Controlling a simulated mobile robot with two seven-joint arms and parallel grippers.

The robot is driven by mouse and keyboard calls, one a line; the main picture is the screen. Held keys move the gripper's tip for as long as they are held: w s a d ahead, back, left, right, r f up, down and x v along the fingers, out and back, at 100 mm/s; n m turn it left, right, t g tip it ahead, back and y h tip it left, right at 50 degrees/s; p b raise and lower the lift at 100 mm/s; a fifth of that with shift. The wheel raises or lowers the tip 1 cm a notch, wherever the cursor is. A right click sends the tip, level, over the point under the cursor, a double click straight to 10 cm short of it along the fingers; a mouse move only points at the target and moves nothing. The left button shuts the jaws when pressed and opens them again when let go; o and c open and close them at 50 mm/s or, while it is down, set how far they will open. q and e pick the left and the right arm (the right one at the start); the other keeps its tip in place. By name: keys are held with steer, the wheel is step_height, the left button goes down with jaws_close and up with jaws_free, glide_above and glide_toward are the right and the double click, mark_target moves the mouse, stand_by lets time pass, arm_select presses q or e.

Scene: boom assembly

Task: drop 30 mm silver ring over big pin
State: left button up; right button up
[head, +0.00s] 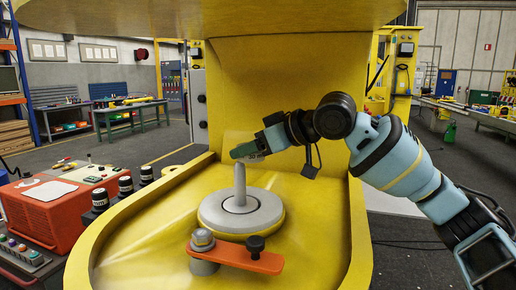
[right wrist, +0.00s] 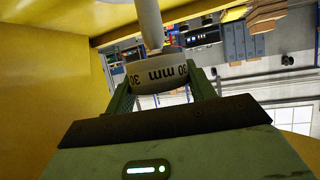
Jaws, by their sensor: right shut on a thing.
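The big pin (head: 240,186) is a grey upright post on a round grey disc (head: 216,214) in the yellow boom housing. It also shows in the right wrist view (right wrist: 148,20), where the picture is upside down. My right gripper (head: 246,152) is just above the pin's top in the head view. It is shut on the silver ring (right wrist: 160,78), a pale band marked "30 mm" between the green fingers. The pin's tip appears close to the ring's edge; I cannot tell whether they touch. My left gripper is not in view.
An orange lever (head: 238,259) with a grey bolt and black knob lies in front of the disc. The yellow housing wall (head: 290,110) stands close behind, with an overhang above. A red control box (head: 50,208) with several black-topped knobs is at left.

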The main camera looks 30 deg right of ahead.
mark_target(240, 161)
steer(key=shift+w+a+r, duration=0.1)
steer(key=shift+w+a, duration=0.3)
steer(key=shift+w, duration=0.25)
steer(key=shift+w+a, duration=0.35)
steer(key=shift+w, duration=0.25)
steer(key=shift+f, duration=1.65)
steer(key=o, duration=1.3)
steer(key=shift+f, duration=0.1)
steer(key=shift+o, duration=0.5)
steer(key=shift+f, duration=0.15)
steer(key=v, duration=0.8)
